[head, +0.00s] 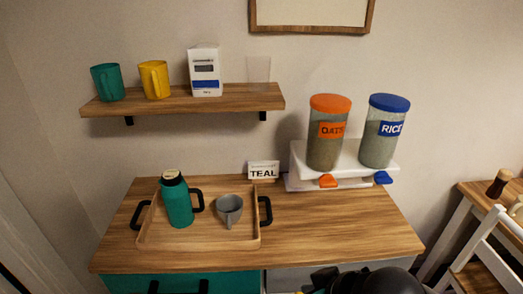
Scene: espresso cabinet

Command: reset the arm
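A dark, rounded part of my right arm shows at the bottom edge of the head view, right of the middle, in front of the cabinet. Its dark end, which looks like my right gripper (322,279), is small and cut off by the frame edge. I cannot tell whether its fingers are open or shut, and I see nothing held in it. My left arm and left gripper are not in view.
A shelf (180,103) hangs above. The counter's front right is clear.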

